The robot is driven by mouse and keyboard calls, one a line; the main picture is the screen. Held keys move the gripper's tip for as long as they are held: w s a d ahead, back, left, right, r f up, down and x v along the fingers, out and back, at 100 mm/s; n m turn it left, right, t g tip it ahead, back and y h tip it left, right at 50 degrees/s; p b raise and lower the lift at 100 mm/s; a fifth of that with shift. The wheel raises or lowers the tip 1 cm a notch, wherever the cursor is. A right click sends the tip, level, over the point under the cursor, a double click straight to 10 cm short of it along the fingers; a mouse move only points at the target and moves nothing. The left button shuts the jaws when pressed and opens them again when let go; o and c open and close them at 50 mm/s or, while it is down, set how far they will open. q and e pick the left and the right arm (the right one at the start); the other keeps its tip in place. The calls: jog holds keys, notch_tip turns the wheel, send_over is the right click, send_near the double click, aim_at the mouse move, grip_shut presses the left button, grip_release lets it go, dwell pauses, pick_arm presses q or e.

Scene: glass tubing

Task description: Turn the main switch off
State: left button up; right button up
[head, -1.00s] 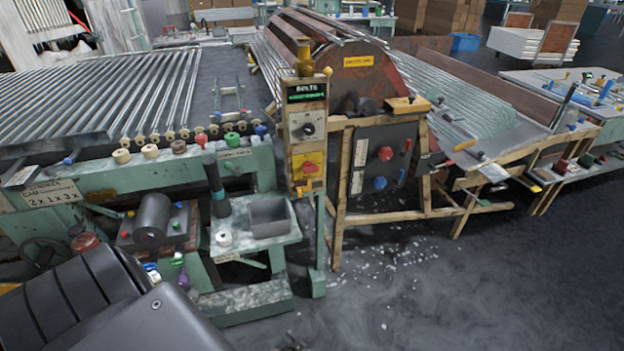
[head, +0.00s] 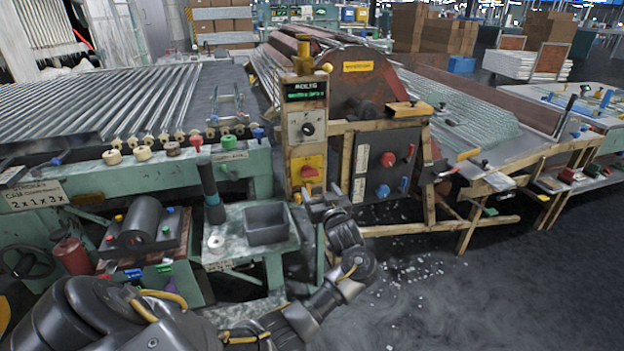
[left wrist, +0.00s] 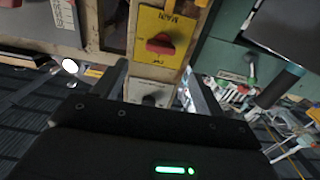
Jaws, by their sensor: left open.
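The main switch is a red knob (head: 309,172) on a yellow plate on the narrow upright control post (head: 292,130). In the left wrist view the red knob (left wrist: 160,43) sits on the yellow plate (left wrist: 172,22), which is lettered MAIN and appears upside down. My left gripper (head: 322,202) is open and empty, just below and to the right of the switch in the head view. In the left wrist view its fingers (left wrist: 156,72) point toward the plate, with the knob beyond the tips, apart from them. My right gripper is not in view.
A grey knob (head: 307,129) sits above the switch. A dark panel (head: 385,163) with red and blue knobs stands to the right. A grey bin (head: 266,223) and a dark upright handle (head: 211,190) stand to the left. Open floor lies at front right.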

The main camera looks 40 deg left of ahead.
aim_at(311, 176)
pick_arm(q)
jog(key=x, duration=0.8)
jog(key=shift+w+a+f+b, duration=0.1)
jog(key=shift+a+b, duration=0.1)
jog(key=shift+b, duration=0.2)
jog(key=shift+w+a, duration=0.2)
jog(key=shift+a, duration=0.1)
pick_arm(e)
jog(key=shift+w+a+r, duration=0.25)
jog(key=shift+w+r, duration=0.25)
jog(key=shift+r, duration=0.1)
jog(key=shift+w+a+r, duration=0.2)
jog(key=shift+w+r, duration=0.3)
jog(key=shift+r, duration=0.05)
pick_arm(q)
jog(key=c, duration=1)
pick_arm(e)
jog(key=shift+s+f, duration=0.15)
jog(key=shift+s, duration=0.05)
